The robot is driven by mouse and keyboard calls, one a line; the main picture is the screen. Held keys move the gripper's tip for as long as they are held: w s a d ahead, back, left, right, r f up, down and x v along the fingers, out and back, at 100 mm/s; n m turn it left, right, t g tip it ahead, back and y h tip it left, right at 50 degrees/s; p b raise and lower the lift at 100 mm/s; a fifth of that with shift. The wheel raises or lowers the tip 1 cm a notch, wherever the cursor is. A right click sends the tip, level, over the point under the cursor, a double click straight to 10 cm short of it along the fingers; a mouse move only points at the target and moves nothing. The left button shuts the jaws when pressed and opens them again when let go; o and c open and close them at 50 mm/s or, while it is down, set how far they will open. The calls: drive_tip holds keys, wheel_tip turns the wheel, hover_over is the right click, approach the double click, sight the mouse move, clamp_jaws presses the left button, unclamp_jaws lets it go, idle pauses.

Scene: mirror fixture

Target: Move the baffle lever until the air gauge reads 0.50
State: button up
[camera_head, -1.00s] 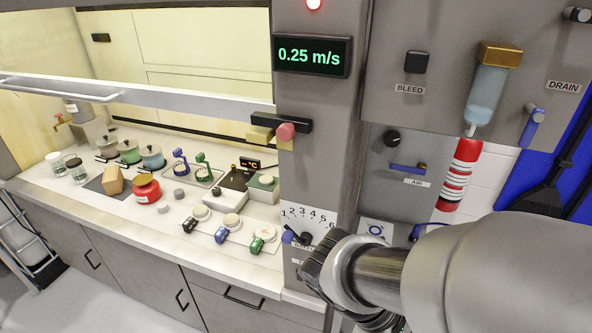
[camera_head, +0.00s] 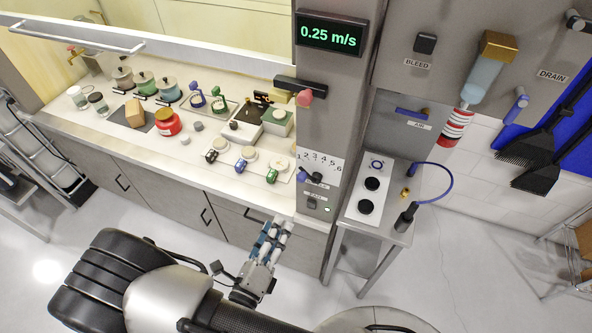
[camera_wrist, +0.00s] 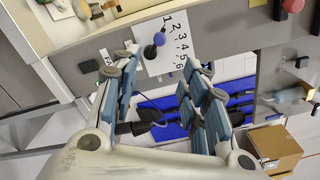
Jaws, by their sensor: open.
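The air gauge (camera_head: 331,36) is a black display with green digits reading 0.25 m/s, high on the grey post. The baffle lever (camera_head: 304,176) has a blue knob and a dark pivot, beside a white scale (camera_head: 322,160) numbered 1 to 6. The knob points left, towards the low-number end. In the wrist view the lever knob (camera_wrist: 159,39) and scale (camera_wrist: 178,48) show above the fingers. My gripper (camera_head: 277,228) is open and empty, below and left of the lever, apart from it. In the wrist view my gripper's fingers (camera_wrist: 163,82) are spread.
The worktop front edge (camera_head: 250,203) runs behind my gripper, with cabinets below. Several coloured valves and containers stand on the worktop. A small side table (camera_head: 377,226) with a blue cable (camera_head: 449,180) stands right of the post. Open floor lies in front.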

sight(300, 181)
drive_tip(key=p+x, duration=0.2)
drive_tip(key=x, duration=1.5)
drive_tip(key=shift+w+d+f, duration=0.1)
drive_tip(key=shift+w+d, duration=0.05)
drive_tip(key=shift+c, duration=0.6)
clamp_jaws()
